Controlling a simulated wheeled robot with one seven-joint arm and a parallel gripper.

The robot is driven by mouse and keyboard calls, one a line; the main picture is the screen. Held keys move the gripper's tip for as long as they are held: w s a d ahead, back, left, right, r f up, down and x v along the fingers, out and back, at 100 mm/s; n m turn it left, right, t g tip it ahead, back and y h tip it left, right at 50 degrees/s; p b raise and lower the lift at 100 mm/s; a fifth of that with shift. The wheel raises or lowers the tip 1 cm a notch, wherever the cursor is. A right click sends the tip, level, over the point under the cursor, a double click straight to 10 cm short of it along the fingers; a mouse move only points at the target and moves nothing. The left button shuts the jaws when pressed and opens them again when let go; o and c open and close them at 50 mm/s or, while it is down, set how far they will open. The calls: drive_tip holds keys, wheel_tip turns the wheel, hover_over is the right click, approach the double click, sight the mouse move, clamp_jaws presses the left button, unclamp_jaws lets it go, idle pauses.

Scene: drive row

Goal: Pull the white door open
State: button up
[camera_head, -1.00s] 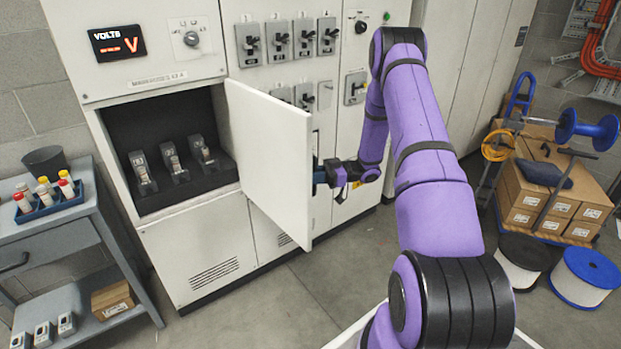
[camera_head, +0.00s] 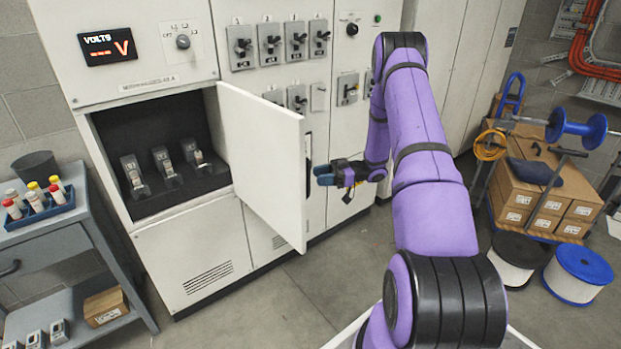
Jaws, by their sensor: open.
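The white door (camera_head: 262,165) stands swung out from the white cabinet, hinged on the right side of a dark compartment (camera_head: 150,130). A dark handle (camera_head: 308,160) shows at the door's free edge. My gripper (camera_head: 322,174) is just to the right of this edge, with blue fingertips pointing left towards it. The gripper is open and holds nothing. A small gap shows between the fingertips and the door. Inside the compartment several breaker-like switches (camera_head: 163,165) stand in a row.
A grey cart (camera_head: 60,235) with a blue tray of bottles (camera_head: 40,208) stands left of the cabinet. Cardboard boxes (camera_head: 540,195) and cable spools (camera_head: 577,275) stand at the right. The floor (camera_head: 290,300) before the cabinet is clear.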

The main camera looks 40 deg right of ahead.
drive_tip(key=v, duration=0.6)
idle(0.5)
